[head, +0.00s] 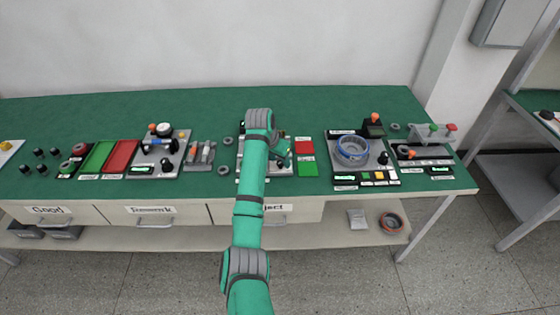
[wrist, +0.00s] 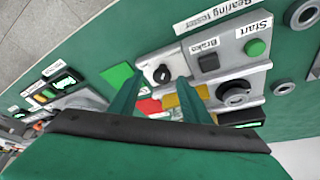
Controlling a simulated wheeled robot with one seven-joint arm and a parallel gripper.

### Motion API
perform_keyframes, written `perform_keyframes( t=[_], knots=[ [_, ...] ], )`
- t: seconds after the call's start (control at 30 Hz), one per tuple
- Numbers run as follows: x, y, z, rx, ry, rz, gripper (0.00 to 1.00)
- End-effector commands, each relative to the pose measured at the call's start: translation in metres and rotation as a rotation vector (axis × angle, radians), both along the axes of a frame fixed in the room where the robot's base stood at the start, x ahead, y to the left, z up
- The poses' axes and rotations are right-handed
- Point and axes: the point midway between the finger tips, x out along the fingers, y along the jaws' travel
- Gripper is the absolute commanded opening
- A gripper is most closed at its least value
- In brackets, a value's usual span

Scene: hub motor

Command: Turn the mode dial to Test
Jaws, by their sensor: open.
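The mode dial (wrist: 161,74) appears to be the small dark round knob on a white plate in the wrist view, at the edge of the bearing tester panel (wrist: 226,75). I cannot read its markings or tell its setting. My gripper (wrist: 161,80) is open, its two green fingers on either side of the knob in the picture. I cannot tell whether they touch it or how high above it they are. In the head view, my arm hides the dial and most of the panel, and my gripper (head: 283,153) shows only partly.
Red (head: 304,147) and green (head: 307,169) pads lie to the right on the green bench (head: 220,104). Another test station (head: 352,153) stands further right.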

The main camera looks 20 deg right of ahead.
Motion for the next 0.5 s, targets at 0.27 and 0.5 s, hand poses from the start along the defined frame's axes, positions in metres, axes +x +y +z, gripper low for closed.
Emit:
perform_keyframes(
  t=[0.27,0.5],
  knots=[
    [0.0034,-0.0033,-0.0134,0.001,0.000,0.001,0.43],
    [0.0032,-0.0040,-0.0132,0.001,-0.001,0.000,0.36]
  ],
)
